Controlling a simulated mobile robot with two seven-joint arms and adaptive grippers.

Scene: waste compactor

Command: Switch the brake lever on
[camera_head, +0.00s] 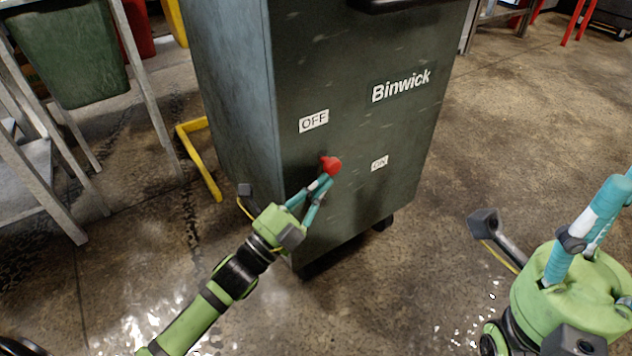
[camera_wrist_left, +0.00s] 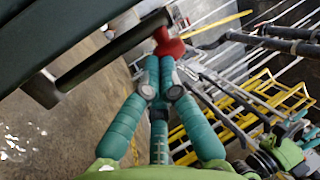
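The brake lever's red knob (camera_head: 331,165) sticks out from the front of the dark green Binwick bin (camera_head: 350,110). It is below the OFF label (camera_head: 314,121) and left of the ON label (camera_head: 379,163). My left gripper (camera_head: 325,182) is at the knob from below left. In the left wrist view its fingertips (camera_wrist_left: 160,66) are together, with the red knob (camera_wrist_left: 168,43) just beyond them and nothing clearly between them. Contact is hard to tell. The dark lever bar (camera_wrist_left: 115,46) runs left from the knob. My right gripper (camera_head: 592,228) is at the right, away from the bin; its opening is unclear.
A metal frame (camera_head: 150,85) with a green bin (camera_head: 68,50) stands on the left. A yellow floor bracket (camera_head: 203,165) is close to the bin's left side. The floor (camera_head: 520,120) to the right is clear.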

